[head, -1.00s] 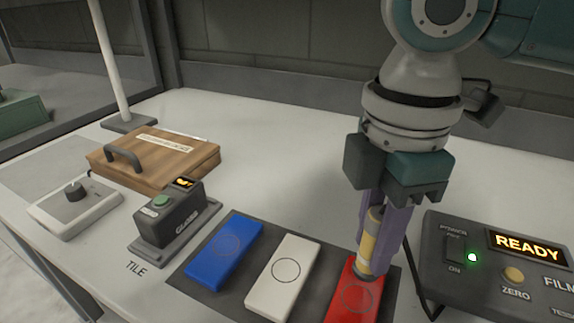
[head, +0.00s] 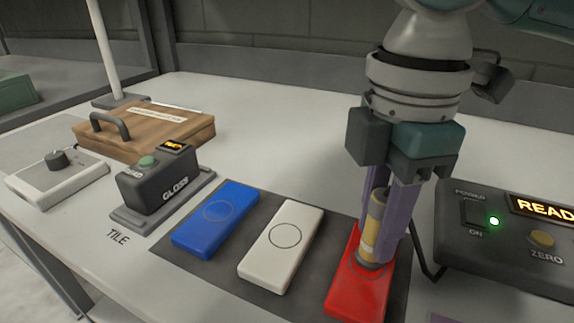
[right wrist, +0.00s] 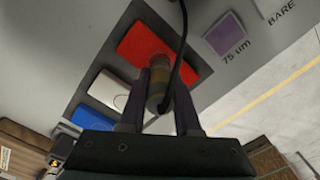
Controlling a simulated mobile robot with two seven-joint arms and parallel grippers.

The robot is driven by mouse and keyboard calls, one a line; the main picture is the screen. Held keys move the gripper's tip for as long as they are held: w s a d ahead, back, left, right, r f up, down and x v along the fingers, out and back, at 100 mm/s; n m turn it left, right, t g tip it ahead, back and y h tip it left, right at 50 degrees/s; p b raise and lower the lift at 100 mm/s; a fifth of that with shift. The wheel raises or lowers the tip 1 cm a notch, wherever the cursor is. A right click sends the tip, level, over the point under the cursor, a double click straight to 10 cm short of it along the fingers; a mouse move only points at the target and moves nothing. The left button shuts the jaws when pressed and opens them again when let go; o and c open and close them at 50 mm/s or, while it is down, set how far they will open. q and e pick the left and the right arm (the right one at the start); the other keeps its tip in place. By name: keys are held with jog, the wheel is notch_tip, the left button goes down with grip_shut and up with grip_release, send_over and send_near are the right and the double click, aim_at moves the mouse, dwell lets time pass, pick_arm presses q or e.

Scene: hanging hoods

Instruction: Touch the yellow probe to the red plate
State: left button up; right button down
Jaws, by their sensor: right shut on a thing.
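The yellow probe (head: 374,225) is held upright, slightly tilted, between the purple fingers of my right gripper (head: 385,235), which is shut on it. The red plate (head: 355,301) lies at the right end of a dark mat. The probe's grey lower end is over the plate's ring and hides part of it; I cannot tell for sure whether it touches. In the right wrist view the probe (right wrist: 156,90) sits between the fingers, with a black cable running across the red plate (right wrist: 165,48). My left gripper is not in view.
White (head: 282,245) and blue (head: 215,219) plates lie left of the red one on the dark mat (head: 225,269). A gauge box (head: 510,240) with a lit display stands close on the right. A gloss meter (head: 158,183), wooden case (head: 142,130) and knob box (head: 58,177) stand left.

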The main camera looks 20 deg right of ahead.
jog(key=shift+f, duration=0.5)
dwell(0.8)
jog(key=shift+d+f+p, duration=0.1)
jog(key=shift+f+p, duration=0.05)
jog(key=shift+p, duration=0.25)
dwell(2.0)
notch_tip(320, 180, up, 7)
jog(key=p, duration=0.9)
jog(key=shift+p, duration=0.35)
